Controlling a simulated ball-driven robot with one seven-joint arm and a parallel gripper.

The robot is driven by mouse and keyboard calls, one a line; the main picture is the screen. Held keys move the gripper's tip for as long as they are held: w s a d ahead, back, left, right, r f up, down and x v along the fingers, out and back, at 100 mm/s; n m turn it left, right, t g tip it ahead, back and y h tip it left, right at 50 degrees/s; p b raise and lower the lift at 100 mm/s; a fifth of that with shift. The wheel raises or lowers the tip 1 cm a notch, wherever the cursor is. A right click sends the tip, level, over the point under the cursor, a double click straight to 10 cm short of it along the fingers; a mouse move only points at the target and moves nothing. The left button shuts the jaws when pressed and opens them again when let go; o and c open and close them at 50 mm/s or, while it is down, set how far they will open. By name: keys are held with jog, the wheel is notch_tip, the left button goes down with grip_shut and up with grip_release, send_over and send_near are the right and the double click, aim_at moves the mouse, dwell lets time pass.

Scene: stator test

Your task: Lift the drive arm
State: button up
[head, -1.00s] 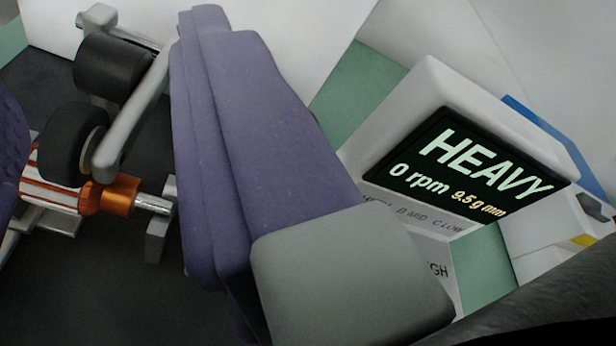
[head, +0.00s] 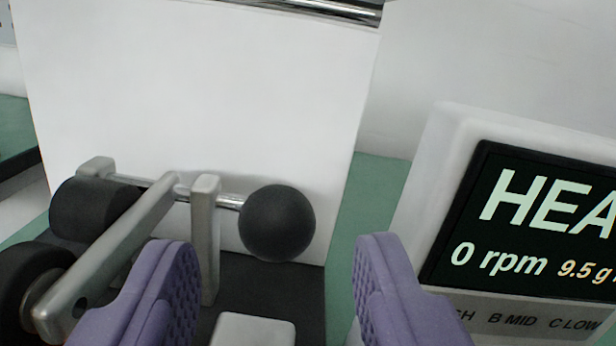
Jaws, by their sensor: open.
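The drive arm (head: 115,255) is a grey bar at the left of the head view, running from a black wheel (head: 20,285) up to a metal rod. A black roller (head: 90,215) sits behind it. The rod runs past a grey upright post (head: 206,240) to a black ball knob (head: 277,223). My gripper (head: 272,265) is open, with its purple ridged fingers wide apart at the bottom. The knob appears in the gap between the fingers, apart from both and seemingly beyond their tips. The left finger hides part of the bar's lower surroundings.
A display (head: 540,225) reading "HEA", "0 rpm" and 9.5 g stands at right, cut off by the frame. A white panel (head: 190,90) rises behind the knob. A pale grey block (head: 255,332) lies low between the fingers. A green surface (head: 372,195) shows between panel and display.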

aim_at(143, 213)
jog(key=w, duration=0.6)
jog(key=shift+w+a+f+b, duration=0.15)
jog(key=shift+a+f+b, duration=0.1)
jog(key=shift+b, duration=0.1)
jog(key=shift+w+a+r, duration=0.1)
jog(key=shift+w, duration=0.45)
jog(key=shift+c, duration=0.2)
grip_shut()
jog(key=shift+r, duration=0.1)
